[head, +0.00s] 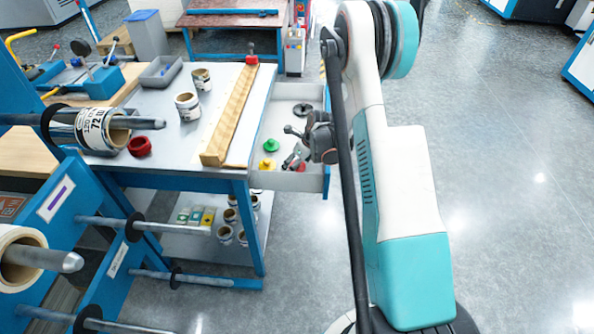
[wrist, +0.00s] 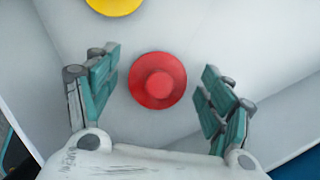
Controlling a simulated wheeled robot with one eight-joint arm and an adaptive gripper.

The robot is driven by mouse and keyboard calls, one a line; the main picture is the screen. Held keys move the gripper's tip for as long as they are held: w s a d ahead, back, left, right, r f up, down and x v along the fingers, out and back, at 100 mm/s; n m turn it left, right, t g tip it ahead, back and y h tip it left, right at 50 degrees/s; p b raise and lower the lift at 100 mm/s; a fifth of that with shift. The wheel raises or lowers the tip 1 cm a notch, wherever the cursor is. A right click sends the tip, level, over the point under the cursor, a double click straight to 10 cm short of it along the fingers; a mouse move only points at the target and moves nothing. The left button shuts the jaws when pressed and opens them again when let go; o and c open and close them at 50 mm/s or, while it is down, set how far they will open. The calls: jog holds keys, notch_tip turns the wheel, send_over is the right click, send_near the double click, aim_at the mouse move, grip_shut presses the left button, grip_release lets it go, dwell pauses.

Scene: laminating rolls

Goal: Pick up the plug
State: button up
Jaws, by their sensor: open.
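A round red plug (wrist: 158,80) with a raised centre knob lies on the white floor of the open drawer (head: 291,91). In the wrist view it sits between the two teal-padded fingers of my gripper (wrist: 160,60), with clear gaps on both sides. My gripper is open and empty. In the head view my gripper (head: 292,147) reaches into the near end of the drawer, and its fingers partly hide the red plug. A yellow plug (wrist: 114,3) shows at the top edge of the wrist view and also in the head view (head: 270,145).
A green plug (head: 265,164) and a black disc (head: 303,108) also lie in the drawer. Drawer walls stand close around my gripper. The metal table (head: 179,144) to the left carries rolls, a wooden bar (head: 229,118) and a red ring (head: 140,146).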

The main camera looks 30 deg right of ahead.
jog(key=shift+r, duration=0.1)
jog(key=shift+c, duration=0.3)
jog(key=c, duration=0.9)
jog(key=shift+r, duration=0.1)
